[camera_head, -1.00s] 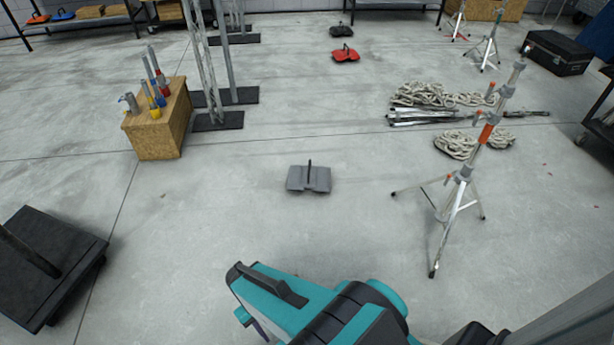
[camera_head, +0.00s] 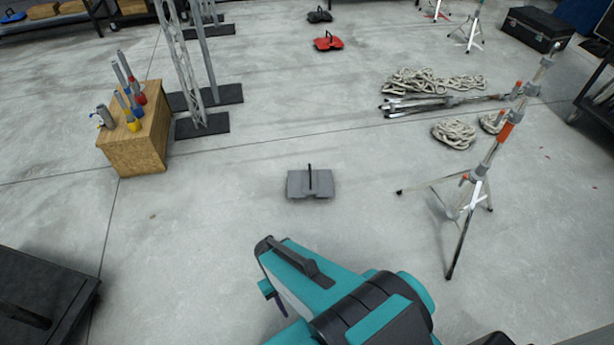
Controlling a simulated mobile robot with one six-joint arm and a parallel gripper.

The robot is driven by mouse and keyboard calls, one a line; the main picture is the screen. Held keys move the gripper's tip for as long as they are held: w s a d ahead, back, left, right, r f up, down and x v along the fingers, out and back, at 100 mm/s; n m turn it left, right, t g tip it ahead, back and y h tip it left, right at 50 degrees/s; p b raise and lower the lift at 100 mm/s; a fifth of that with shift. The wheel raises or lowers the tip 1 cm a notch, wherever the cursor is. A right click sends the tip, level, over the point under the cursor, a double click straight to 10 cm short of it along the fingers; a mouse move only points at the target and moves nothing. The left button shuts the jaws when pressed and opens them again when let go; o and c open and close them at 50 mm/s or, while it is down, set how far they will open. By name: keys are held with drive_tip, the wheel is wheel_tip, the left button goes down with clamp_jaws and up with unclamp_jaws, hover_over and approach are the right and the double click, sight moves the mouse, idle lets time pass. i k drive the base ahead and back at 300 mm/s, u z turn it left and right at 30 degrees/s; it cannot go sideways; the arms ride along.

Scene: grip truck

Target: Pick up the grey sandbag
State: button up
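The grey sandbag (camera_head: 298,186) lies flat on the concrete floor near the middle of the head view. Its dark handle strap stands up from its centre. Nothing touches it. My teal and black arm reaches in from the bottom edge, nearer to the camera than the sandbag. My gripper (camera_head: 273,297) shows only in part at the left side of the arm's end, apart from the sandbag. Its fingers are mostly hidden by the arm, so their opening cannot be made out.
A silver stand (camera_head: 472,188) stands to the right of the sandbag, legs spread. A wooden box (camera_head: 140,149) holding tools is at left, with a black cart (camera_head: 45,283) at lower left. A red sandbag (camera_head: 328,43) lies farther back. The floor around the grey sandbag is clear.

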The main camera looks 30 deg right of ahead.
sight(302, 183)
drive_tip(key=u, duration=0.15)
drive_tip(key=i, duration=0.9)
drive_tip(key=u, duration=0.35)
